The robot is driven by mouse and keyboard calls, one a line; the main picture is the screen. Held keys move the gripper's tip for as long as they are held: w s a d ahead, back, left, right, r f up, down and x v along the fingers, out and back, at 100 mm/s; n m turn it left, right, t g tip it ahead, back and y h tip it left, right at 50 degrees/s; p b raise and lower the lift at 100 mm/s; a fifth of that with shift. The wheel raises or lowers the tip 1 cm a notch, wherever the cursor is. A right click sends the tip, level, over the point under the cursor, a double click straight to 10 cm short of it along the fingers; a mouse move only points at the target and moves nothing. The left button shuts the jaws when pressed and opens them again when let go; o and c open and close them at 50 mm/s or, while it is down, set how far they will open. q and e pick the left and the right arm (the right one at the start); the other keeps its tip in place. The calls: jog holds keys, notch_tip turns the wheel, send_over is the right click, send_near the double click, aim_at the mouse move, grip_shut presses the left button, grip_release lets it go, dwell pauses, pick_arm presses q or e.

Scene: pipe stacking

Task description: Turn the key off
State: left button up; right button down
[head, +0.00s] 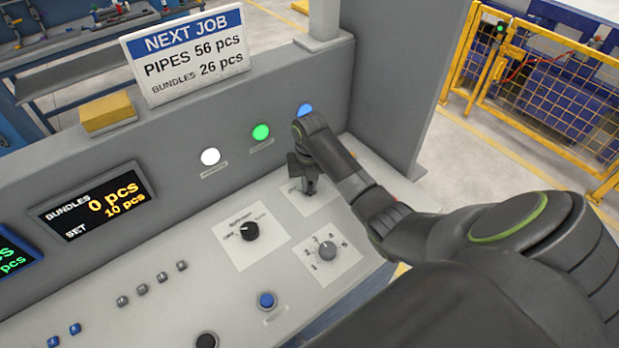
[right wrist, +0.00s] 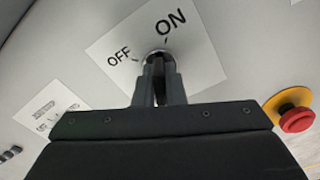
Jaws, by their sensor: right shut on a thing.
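The key switch (right wrist: 158,54) sits on a white plate (right wrist: 195,62) marked OFF on the left and ON on the right in the right wrist view. My right gripper (right wrist: 158,80) is shut on the key, its fingers over the switch. The fingers hide most of the key, so I cannot tell which mark it points to. In the head view my right gripper (head: 309,188) reaches down to the panel at the far right end of the console. My left gripper is not in view.
A black selector knob (head: 250,231) and a grey one (head: 327,251) stand near the gripper. A blue button (head: 266,300) is in front. White (head: 210,157), green (head: 261,132) and blue (head: 305,110) lamps line the upright panel. A red emergency button (right wrist: 297,120) is right of the key.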

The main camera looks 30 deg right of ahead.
jog(key=shift+r+n+p, duration=0.1)
jog(key=shift+n+p, duration=0.2)
jog(key=shift+n, duration=1.4)
jog(key=c, duration=1.3)
grip_release()
